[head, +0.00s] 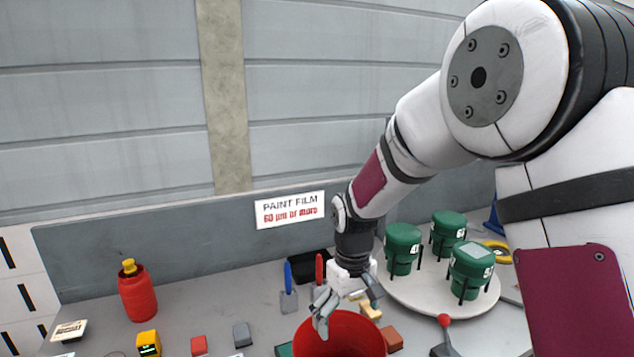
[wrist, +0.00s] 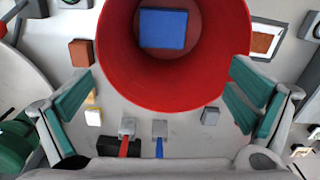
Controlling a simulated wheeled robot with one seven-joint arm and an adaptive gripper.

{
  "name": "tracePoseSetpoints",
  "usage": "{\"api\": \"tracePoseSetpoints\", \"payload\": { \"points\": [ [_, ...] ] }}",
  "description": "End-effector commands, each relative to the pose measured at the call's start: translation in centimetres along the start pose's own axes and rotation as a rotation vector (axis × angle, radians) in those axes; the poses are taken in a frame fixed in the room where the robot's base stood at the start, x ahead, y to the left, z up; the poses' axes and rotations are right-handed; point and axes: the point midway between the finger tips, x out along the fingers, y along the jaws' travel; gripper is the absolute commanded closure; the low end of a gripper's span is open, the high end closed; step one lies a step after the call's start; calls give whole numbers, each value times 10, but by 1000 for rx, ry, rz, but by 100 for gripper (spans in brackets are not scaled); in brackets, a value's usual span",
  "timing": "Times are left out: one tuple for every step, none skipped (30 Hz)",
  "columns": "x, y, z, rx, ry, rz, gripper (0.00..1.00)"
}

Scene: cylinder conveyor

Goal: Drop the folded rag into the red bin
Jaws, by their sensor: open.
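The red bin (head: 340,335) stands on the table at the bottom of the head view, cut off by the frame edge. In the wrist view the red bin (wrist: 175,88) is seen from above, with its wall and floor visible. A flat blue rectangle (wrist: 163,29), which looks like the folded rag, lies inside it on the floor. My gripper (head: 347,301) is above the bin with its fingers spread wide. Nothing is between the green-padded fingers in the wrist view. The bin's inside floor is hidden in the head view.
A white turntable (head: 435,303) with green canisters (head: 403,248) stands right of the bin. A red-handled lever (head: 445,335) stands in front of it. A red bottle (head: 138,293) stands at left. Small blocks and two upright handles surround the bin. A grey wall panel runs behind.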

Motion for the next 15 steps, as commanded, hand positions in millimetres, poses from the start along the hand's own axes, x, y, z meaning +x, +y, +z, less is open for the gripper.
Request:
{"api": "tracePoseSetpoints", "payload": {
  "points": [
    [-10, 0, -1, 0, 5, 1, 0],
    [-15, 0, -1, 0, 5, 1, 0],
    [-23, 0, -1, 0, 6, 1, 0],
    [-29, 0, -1, 0, 5, 1, 0],
    [-36, 0, -1, 0, 6, 2, 0],
    [-45, 0, -1, 0, 6, 2, 0],
    [-51, 0, 0, 0, 5, 1, 0],
    [-57, 0, -1, 0, 5, 1, 0],
    [-65, 0, -1, 0, 5, 1, 0],
    [-70, 0, -1, 0, 5, 1, 0],
    [-75, 0, 0, 0, 4, 1, 0],
    [-82, 0, 0, 0, 4, 1, 0],
    [-86, 0, 0, 0, 4, 1, 0],
    [-90, 0, 0, 0, 4, 1, 0],
    [-94, 0, 0, 0, 3, 1, 0]
  ]
}}
